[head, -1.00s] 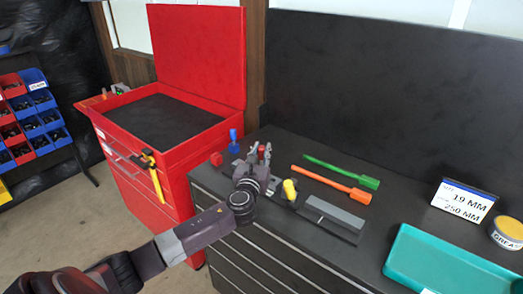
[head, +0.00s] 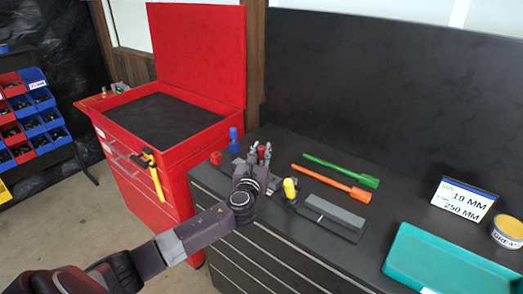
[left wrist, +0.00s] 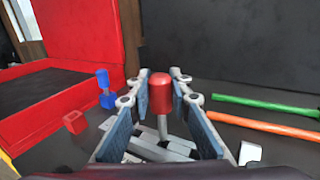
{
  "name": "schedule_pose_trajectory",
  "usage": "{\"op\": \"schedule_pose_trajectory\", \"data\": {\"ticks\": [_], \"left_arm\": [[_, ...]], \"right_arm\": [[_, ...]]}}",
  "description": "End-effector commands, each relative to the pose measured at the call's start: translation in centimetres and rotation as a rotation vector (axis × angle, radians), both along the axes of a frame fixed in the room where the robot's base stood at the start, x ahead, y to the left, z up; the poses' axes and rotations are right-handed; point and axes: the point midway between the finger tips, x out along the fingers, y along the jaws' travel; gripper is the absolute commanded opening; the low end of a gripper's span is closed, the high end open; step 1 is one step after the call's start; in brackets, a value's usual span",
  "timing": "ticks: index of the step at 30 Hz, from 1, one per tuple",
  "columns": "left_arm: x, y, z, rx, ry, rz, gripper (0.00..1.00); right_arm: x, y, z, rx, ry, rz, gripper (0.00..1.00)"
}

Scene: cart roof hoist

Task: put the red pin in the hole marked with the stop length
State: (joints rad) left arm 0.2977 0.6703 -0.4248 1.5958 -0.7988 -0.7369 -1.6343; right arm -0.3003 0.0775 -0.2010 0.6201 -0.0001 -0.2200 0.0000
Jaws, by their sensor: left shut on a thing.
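The red pin (left wrist: 161,90) stands upright between the fingers of my left gripper (left wrist: 160,95) in the left wrist view, with its rounded red head up. My left gripper (head: 261,153) is shut on it over the left part of the black bench top. Grey metal bars (left wrist: 165,147) lie below the pin; hole markings cannot be read. A sign (head: 463,200) at the right reads 19 MM and, below that, 250 MM; its small labels are hard to read. My right gripper is not in view.
A yellow knob (head: 290,188) and a long grey block (head: 334,216) are right of the gripper. Orange (head: 333,184) and green (head: 342,172) tools lie behind. Blue (head: 234,141) and red (head: 216,158) pieces stand left. A teal tray (head: 450,265) is at the right.

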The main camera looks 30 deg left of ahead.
Motion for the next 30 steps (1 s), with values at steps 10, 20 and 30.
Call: {"op": "schedule_pose_trajectory", "data": {"ticks": [10,20,30], "left_arm": [[0.0,0.0,-1.0,0.0,0.0,0.0,0.0],[0.0,0.0,-1.8,0.001,0.0,0.0,0.0],[0.0,0.0,-2.7,0.001,0.0,0.0,0.0]], "right_arm": [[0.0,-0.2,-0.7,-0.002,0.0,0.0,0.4],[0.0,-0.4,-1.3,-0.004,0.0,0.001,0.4],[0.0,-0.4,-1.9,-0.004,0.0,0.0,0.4]]}}
